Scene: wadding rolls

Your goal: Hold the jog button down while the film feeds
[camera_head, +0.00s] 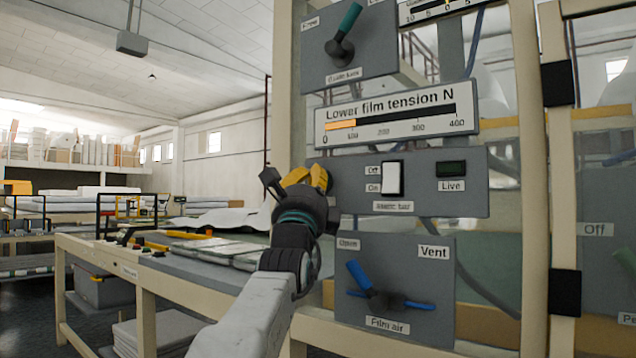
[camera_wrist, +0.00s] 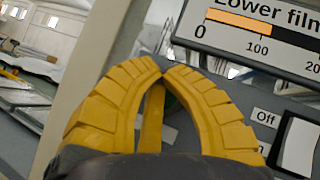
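My gripper (camera_head: 320,178) has its yellow fingers against or just in front of the left end of the grey static bar panel (camera_head: 440,180). In the wrist view the fingertips (camera_wrist: 163,72) meet, so it is shut, with nothing seen between them. The lower film tension gauge (camera_head: 398,113) above has an orange bar reaching to about 100. No moving film can be made out.
On the panel are a white Off/On rocker (camera_head: 392,179) and a dark Live lamp (camera_head: 451,169). A blue film air lever (camera_head: 359,275) sits below, a teal-handled lever (camera_head: 346,27) above. A cream post (camera_head: 533,150) stands right; a work table (camera_head: 150,268) stands left.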

